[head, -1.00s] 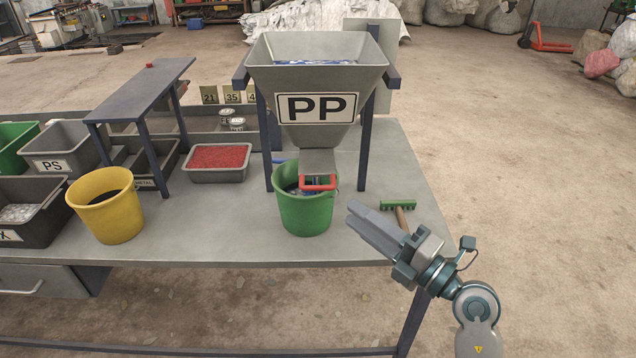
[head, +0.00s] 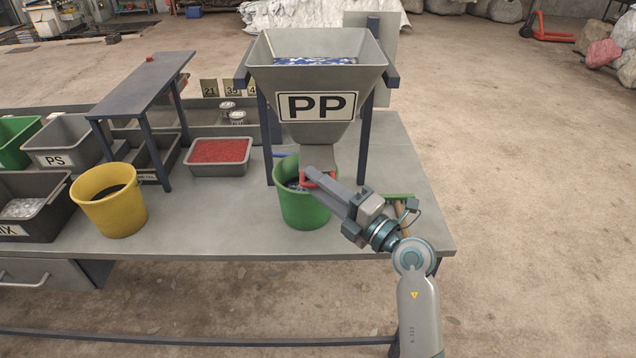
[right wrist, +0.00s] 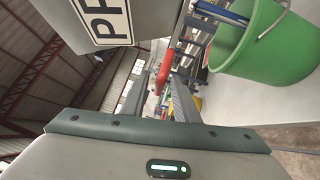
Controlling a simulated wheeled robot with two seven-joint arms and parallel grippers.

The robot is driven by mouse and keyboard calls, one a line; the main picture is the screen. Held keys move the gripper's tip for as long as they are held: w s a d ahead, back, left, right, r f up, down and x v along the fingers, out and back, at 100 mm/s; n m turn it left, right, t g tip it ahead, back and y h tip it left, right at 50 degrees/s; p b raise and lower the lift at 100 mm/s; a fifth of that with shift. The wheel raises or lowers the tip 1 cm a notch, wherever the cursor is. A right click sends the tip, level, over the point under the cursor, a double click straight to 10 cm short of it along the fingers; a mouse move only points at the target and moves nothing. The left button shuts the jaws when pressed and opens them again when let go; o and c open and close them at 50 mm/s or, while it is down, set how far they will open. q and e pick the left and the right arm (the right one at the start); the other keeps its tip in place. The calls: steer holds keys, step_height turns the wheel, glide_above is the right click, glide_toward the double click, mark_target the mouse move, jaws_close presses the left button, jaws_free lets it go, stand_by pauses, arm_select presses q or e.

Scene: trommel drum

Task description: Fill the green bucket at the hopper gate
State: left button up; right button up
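The green bucket (head: 300,212) stands upright on the bench below the grey PP hopper (head: 318,75), with some blue and white material visible inside. It also shows in the right wrist view (right wrist: 270,50). The red gate handle (head: 316,182) is at the hopper's chute, over the bucket's mouth, partly hidden by my gripper. My right gripper (head: 314,180) is at the handle. In the right wrist view its fingers are apart, with the red handle (right wrist: 165,70) showing between and beyond the tips; I cannot tell whether they touch it. My left gripper is not in view.
A yellow bucket (head: 112,208) and a tray of red pellets (head: 218,171) stand to the left on the bench (head: 215,235). Blue hopper legs (head: 364,145) flank the chute. A green-headed tool (head: 400,196) lies behind my right arm.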

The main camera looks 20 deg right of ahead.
mark_target(317, 157)
jaws_close()
steer(key=shift+w+r, duration=0.15)
steer(key=shift+w, duration=0.1)
steer(key=w, duration=0.2)
steer(key=w+d+p, duration=0.1)
steer(key=w, duration=0.1)
steer(key=shift+d, duration=0.15)
steer(key=shift+s+r, duration=0.15)
jaws_free()
steer(key=shift+w+f, duration=0.2)
steer(key=shift+s, duration=0.2)
